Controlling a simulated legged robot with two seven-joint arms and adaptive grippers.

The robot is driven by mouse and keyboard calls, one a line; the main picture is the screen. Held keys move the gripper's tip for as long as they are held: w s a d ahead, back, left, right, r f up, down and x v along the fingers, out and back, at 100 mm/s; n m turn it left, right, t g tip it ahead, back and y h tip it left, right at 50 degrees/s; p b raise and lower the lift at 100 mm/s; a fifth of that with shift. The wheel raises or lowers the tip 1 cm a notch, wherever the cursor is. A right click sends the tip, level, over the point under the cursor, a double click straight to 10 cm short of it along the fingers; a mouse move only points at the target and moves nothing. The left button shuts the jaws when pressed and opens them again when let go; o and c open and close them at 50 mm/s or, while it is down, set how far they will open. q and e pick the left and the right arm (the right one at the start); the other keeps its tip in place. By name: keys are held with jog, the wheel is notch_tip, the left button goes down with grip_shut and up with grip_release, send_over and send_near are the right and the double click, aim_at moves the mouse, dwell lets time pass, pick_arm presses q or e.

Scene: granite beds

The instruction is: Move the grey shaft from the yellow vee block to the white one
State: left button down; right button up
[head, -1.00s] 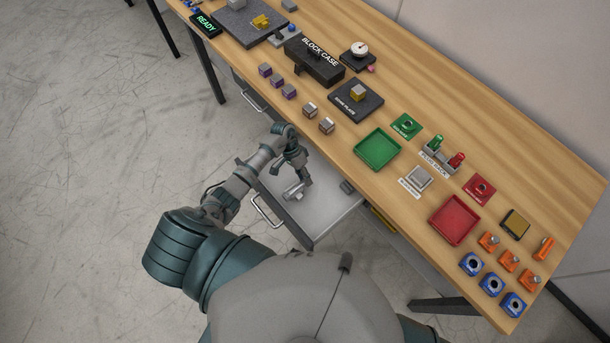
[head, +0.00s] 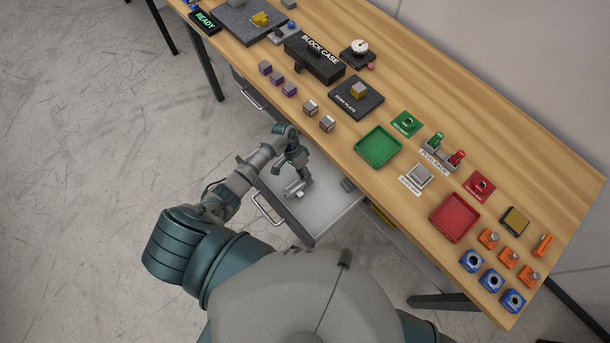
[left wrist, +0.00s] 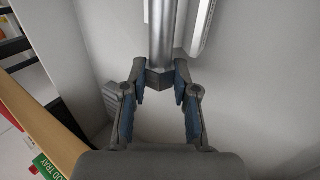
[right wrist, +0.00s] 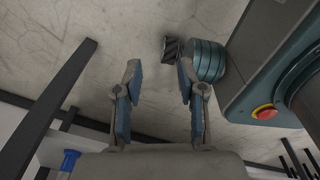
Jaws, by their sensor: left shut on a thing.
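My left gripper (head: 295,170) reaches down over the open drawer. In the left wrist view its fingers (left wrist: 159,92) are closed on a grey metal cylinder (left wrist: 161,35) with a dark angular end, which looks like the grey shaft. In the head view the silver piece (head: 293,189) shows just below the gripper, partly hidden by it. A yellow block (head: 260,20), likely the yellow vee block, sits on the dark granite plate at the far left of the bench. I cannot tell the white vee block for sure. My right gripper (right wrist: 158,85) is open and empty, over the floor.
The drawer (head: 335,205) stands pulled out, with a small grey block (head: 347,186) in its far corner. The bench above holds a black block case (head: 315,60), a green tray (head: 377,148), a red tray (head: 453,218) and several small blocks near the front edge.

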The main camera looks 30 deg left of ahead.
pick_arm(q)
jog(key=shift+a+f, duration=0.1)
jog(key=shift+a, duration=0.35)
jog(key=shift+f, duration=0.1)
jog(key=c, duration=0.9)
grip_release()
jog(key=shift+d, duration=0.35)
jog(key=shift+o, duration=0.5)
jog(key=shift+a+r, duration=0.3)
jog(key=shift+r, duration=0.05)
jog(key=v, duration=1.1)
pick_arm(e)
jog(key=shift+a, duration=0.8)
